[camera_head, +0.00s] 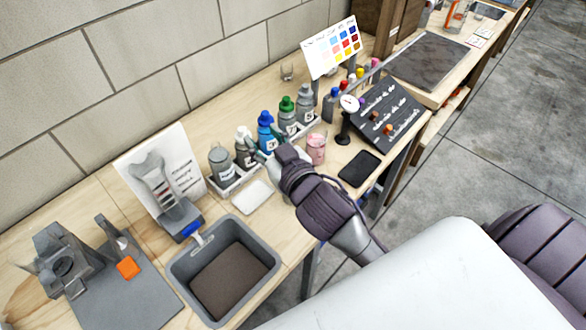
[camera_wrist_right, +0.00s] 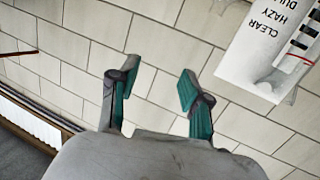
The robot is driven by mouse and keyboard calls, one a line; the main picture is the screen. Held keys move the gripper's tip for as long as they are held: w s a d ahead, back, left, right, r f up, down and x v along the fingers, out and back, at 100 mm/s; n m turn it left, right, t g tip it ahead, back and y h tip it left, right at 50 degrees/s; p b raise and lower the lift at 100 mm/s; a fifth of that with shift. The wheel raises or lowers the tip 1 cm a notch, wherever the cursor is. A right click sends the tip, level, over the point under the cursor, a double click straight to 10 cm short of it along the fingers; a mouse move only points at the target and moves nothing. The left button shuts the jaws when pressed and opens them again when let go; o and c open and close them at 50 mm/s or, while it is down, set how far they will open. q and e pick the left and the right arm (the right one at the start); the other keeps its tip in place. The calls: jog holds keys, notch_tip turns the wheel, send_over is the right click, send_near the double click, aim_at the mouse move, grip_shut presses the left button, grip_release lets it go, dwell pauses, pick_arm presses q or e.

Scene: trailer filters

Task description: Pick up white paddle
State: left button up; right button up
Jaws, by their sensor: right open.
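I cannot tell for sure which thing is the white paddle. A round white disc (camera_head: 349,103) stands on a dark stem near the black board, and a flat white piece (camera_head: 252,196) lies on the bench in front of the bottles. My right gripper (camera_head: 262,146) is open beside the bottle row, above and behind the flat white piece and left of the disc. Its two teal-lined fingers show apart and empty in the wrist view (camera_wrist_right: 155,92). My left gripper is not seen.
Several capped bottles (camera_head: 265,130) stand in a row close to my right gripper. A cup of pink liquid (camera_head: 316,148) and a dark slab (camera_head: 360,168) are to its right. A grey bin (camera_head: 174,270) and a card (camera_head: 184,150) are to the left.

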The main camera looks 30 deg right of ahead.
jog(key=a+r+n+t+y, duration=0.2)
jog(key=a+r+n+y, duration=0.95)
jog(key=r+y, duration=0.35)
jog(key=s+a+n+g+y, duration=0.5)
jog(key=a+n+g, duration=0.4)
jog(key=n+g, duration=0.65)
jog(key=d+f+m+g+h, duration=0.1)
jog(key=d+f+g+h, duration=0.3)
jog(key=d+f+h, duration=0.5)
jog(key=w+d+f+m+t+h, duration=0.1)
jog(key=w+d+m+h, duration=0.2)
jog(key=d+h, duration=0.45)
jog(key=w+d+f+m+h, duration=0.2)
jog(key=d+m+h, duration=0.15)
jog(key=d, duration=0.75)
jog(key=shift+n+h, duration=0.4)
jog(key=shift+n, duration=0.05)
jog(key=f+p, duration=0.1)
jog(key=f, duration=0.6)
jog(key=shift+w+a+f+p, duration=0.15)
jog(key=shift+a+p, duration=0.05)
jog(key=shift+p, duration=0.2)
notch_tip(320, 180, down, 5)
jog(key=shift+r+p, duration=0.1)
jog(key=shift+p, duration=1.15)
jog(key=shift+f, duration=0.25)
grip_shut()
